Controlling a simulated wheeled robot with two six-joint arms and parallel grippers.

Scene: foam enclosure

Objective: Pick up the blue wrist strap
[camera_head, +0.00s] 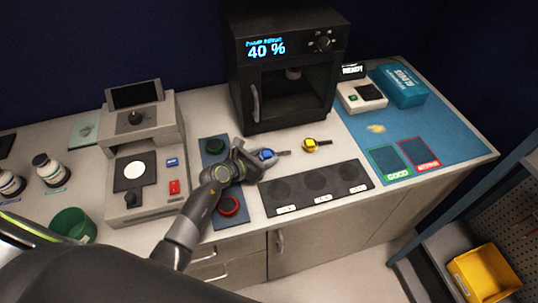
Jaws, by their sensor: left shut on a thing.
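The blue wrist strap (267,154) is a small blue piece with a dark band, at the tip of my left gripper (256,157). The left gripper is shut on it, over the counter in front of the black oven-like machine. Its fingers partly hide the strap, and I cannot tell whether the strap is lifted clear of the counter. My right gripper is not in view.
A yellow strap-like item (310,145) lies just to the right. A dark tray with round recesses (316,187) is in front. The black machine (288,70) reads 40 %. A blue mat (440,130) holds GOOD and red-marked areas.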

